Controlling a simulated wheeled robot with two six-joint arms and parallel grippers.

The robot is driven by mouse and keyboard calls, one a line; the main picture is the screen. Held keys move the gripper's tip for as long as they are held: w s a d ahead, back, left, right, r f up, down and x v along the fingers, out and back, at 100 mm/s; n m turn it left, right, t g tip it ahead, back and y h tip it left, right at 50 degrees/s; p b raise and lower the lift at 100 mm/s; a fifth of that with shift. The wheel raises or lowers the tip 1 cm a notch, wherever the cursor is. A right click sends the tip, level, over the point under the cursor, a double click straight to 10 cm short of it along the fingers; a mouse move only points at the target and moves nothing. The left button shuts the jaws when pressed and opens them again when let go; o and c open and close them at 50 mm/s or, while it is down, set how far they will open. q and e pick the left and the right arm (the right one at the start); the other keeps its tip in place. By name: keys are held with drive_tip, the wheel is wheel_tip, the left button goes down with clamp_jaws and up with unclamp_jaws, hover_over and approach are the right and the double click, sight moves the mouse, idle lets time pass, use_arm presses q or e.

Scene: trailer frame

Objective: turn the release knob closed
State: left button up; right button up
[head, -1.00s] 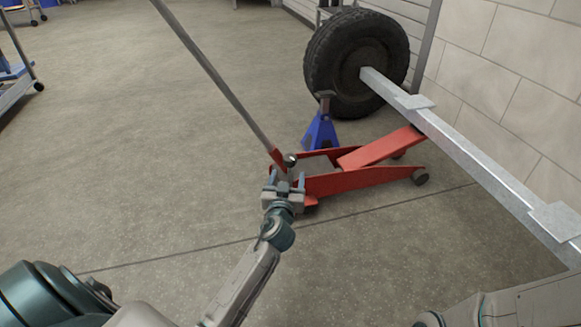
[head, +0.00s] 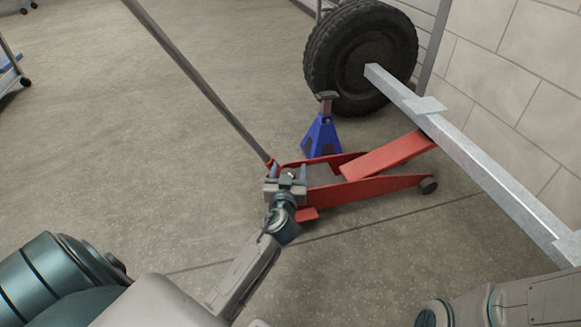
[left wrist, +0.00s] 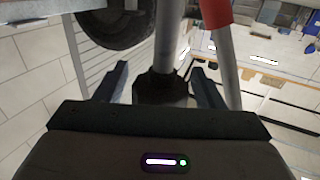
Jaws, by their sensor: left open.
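The red floor jack (head: 375,187) stands on the floor, its long grey handle (head: 197,82) slanting to the upper left. My left gripper (head: 286,173) is at the jack's handle end, fingers apart. In the left wrist view, a dark knob (left wrist: 160,88) on a grey shaft lies between the open fingers (left wrist: 160,74). I see a gap on each side, so the fingers do not appear closed on it. In the head view the gripper mostly hides the knob. The handle's red base also shows in the left wrist view (left wrist: 215,12). My right gripper is out of view.
A blue jack stand (head: 321,136) stands just behind the jack. A grey metal beam (head: 470,149) runs over the jack's lifting arm from the wheel (head: 345,75) to the lower right, near a block wall (head: 530,60). The floor left of the jack is clear.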

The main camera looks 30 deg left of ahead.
use_arm(q)
drive_tip(key=c, duration=1)
drive_tip(key=shift+r+m+t+h+p, duration=0.2)
drive_tip(key=shift+m+t+h+p, duration=0.55)
drive_tip(key=shift+h, duration=0.55)
drive_tip(key=m+h+p, duration=0.2)
drive_tip(key=shift+w+d+h, duration=0.1)
drive_tip(key=shift+d+h, duration=0.15)
drive_tip(key=shift+h, duration=0.15)
drive_tip(key=shift+d+f+m+t+h+p, duration=0.15)
drive_tip(key=shift+m+t+h+p, duration=0.1)
drive_tip(key=shift+m+h+p, duration=0.4)
drive_tip(key=shift+h, duration=0.25)
drive_tip(key=o, duration=1)
